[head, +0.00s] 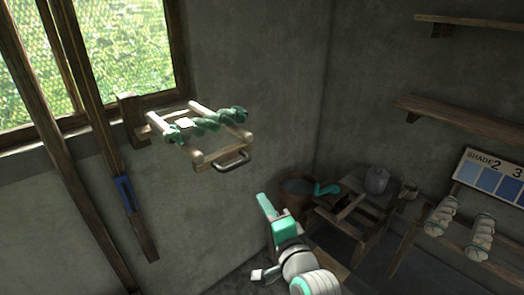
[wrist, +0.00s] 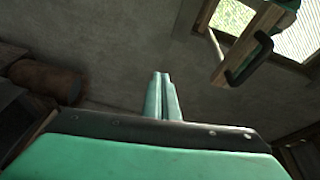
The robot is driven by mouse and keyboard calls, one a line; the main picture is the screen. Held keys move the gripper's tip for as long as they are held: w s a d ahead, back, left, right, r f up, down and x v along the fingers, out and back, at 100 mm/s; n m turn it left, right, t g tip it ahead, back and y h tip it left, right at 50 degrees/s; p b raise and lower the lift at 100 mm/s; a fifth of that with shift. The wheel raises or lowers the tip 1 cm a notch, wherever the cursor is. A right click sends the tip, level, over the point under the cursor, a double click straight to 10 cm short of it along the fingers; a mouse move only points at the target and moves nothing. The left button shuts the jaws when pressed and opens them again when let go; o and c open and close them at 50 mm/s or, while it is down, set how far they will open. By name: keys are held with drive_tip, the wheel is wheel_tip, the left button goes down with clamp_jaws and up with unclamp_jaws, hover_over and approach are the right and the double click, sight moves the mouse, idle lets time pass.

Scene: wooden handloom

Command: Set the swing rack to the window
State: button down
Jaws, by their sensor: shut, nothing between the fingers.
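The swing rack (head: 197,152) is a pale wooden frame on a wooden bracket beside the window (head: 120,45), standing out from the wall. A green twisted skein (head: 205,125) lies across its rails. A metal handle (head: 232,161) is on its near end. In the wrist view the rack (wrist: 248,45) and its dark handle (wrist: 250,62) show at the upper right. My gripper (head: 268,203) is below and to the right of the handle, apart from it. In the wrist view its green fingers (wrist: 162,95) are together with nothing between them.
Wooden posts (head: 85,110) stand at the left, one with a blue band (head: 124,193). A bucket (head: 297,187) and low wooden bench (head: 350,218) are at the back right. Shelves (head: 460,120) and a shade board (head: 492,178) are on the right. The space between gripper and rack looks clear.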

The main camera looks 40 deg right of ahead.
drive_tip(key=s+d+r, duration=0.2)
drive_tip(key=r, duration=0.4)
drive_tip(key=s+d+r+m, duration=0.1)
drive_tip(key=d+r, duration=0.2)
drive_tip(key=r, duration=0.3)
drive_tip(key=shift+s+r, duration=0.3)
drive_tip(key=shift+s, duration=0.05)
drive_tip(key=w+a, duration=0.1)
drive_tip(key=w, duration=0.8)
drive_tip(key=shift+w+a, duration=0.2)
drive_tip(key=shift+a, duration=0.05)
drive_tip(key=shift+w, duration=0.1)
